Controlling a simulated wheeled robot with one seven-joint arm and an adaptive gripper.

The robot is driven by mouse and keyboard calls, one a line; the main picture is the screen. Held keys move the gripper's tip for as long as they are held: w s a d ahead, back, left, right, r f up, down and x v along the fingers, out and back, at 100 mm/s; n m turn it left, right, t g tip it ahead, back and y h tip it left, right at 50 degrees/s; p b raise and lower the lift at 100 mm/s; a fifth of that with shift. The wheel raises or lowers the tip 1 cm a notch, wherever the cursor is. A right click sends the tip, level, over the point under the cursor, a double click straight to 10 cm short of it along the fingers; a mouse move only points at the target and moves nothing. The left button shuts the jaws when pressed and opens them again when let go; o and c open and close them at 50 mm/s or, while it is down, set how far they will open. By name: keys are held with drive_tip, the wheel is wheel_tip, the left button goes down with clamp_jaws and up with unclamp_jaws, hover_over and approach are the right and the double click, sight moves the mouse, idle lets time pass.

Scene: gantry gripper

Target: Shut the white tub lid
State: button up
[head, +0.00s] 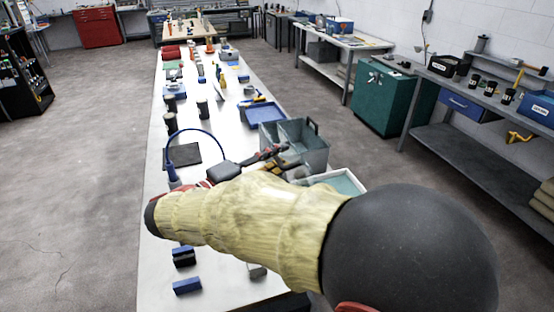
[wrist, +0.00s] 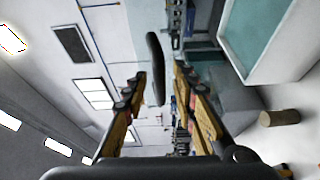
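The white tub (head: 352,181) stands on the right edge of the long table, with a teal inside showing. My arm hides its near part in the head view. The tub (wrist: 287,62) also shows at the upper right of the wrist view, which is turned on its side. I cannot make out its lid for certain. My gripper (head: 281,158) is to the left of the tub, beside a grey bin. In the wrist view my gripper (wrist: 158,82) has its fingers apart. A dark elongated piece (wrist: 155,62) shows between or beyond the fingertips; contact cannot be told.
The grey divided bin (head: 315,152) with a dark handle stands just behind the tub. A blue tray (head: 264,115), a dark mat (head: 184,156) and blue blocks (head: 187,286) lie on the white table (head: 152,221). Floor is clear to the left.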

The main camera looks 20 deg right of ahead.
drive_tip(key=shift+c, duration=0.8)
clamp_jaws()
